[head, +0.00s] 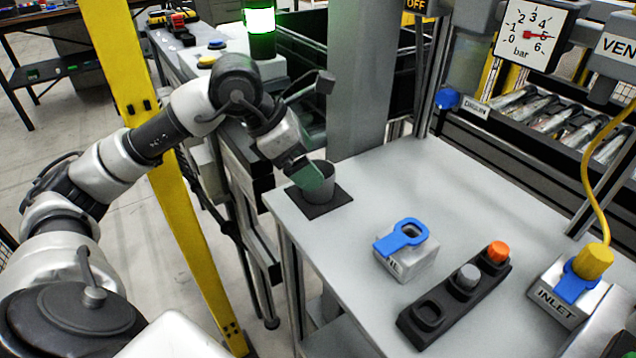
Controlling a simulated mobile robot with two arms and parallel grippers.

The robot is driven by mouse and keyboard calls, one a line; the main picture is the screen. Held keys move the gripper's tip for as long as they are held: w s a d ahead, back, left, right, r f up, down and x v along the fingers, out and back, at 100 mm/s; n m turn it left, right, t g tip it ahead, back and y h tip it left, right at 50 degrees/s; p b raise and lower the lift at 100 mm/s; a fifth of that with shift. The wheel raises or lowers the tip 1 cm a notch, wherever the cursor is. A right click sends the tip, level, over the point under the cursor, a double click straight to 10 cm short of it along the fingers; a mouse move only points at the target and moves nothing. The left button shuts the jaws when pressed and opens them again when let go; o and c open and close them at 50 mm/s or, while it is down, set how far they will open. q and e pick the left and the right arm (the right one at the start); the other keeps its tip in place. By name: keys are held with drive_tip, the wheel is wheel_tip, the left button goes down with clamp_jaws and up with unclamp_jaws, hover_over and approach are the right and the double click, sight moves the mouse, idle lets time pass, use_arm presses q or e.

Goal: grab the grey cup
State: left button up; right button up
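The grey cup (321,186) stands upright on a black square mat (337,200) at the table's back left corner. My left gripper (308,178) reaches in from the left and is right at the cup. A greenish finger overlaps the cup's near left rim and wall. Whether the other finger lies inside or behind the cup is hidden, and I cannot tell if the fingers touch it. My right gripper is out of view.
On the grey table (430,190) are a grey block with a blue clip (405,238), a black rack (455,295) with orange and grey caps, and an INLET fixture (575,285) with a yellow knob. A grey post (362,80) rises behind the cup. A yellow post (150,130) stands left.

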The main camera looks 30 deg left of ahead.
use_arm(q)
drive_tip(key=x, duration=0.3)
drive_tip(key=shift+d+f, duration=0.2)
drive_tip(key=shift+f, duration=0.1)
drive_tip(key=c, duration=1)
drive_tip(key=shift+o, duration=0.2)
drive_tip(key=shift+r, duration=0.1)
